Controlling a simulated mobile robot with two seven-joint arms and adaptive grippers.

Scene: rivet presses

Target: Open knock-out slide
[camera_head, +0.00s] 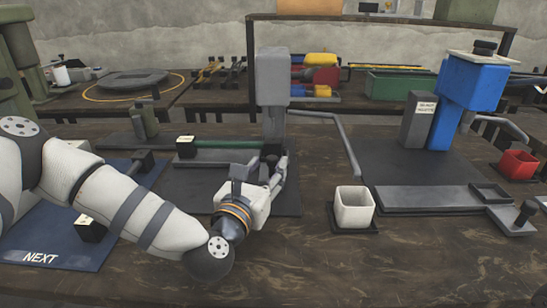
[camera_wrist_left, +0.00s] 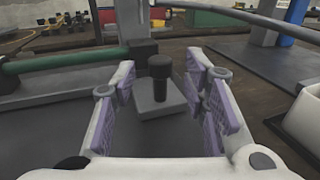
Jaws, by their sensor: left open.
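My left gripper (camera_head: 262,170) reaches in at the foot of the grey press (camera_head: 272,80). In the left wrist view its two lilac-padded fingers (camera_wrist_left: 165,98) are open. Between and just ahead of them stands a black knob (camera_wrist_left: 160,68) on a small grey slide plate (camera_wrist_left: 161,101), which looks like the knock-out slide. I see clear space between the knob and each finger, so it is not gripped. In the head view the gripper mostly hides the knob and plate. My right gripper is in neither view.
A green bar (camera_head: 228,143) runs left of the grey press. A white cup (camera_head: 354,208) stands on a dark coaster to the right. A blue press (camera_head: 470,85) and red cup (camera_head: 518,164) stand farther right. A blue "NEXT" mat (camera_head: 90,258) lies at left.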

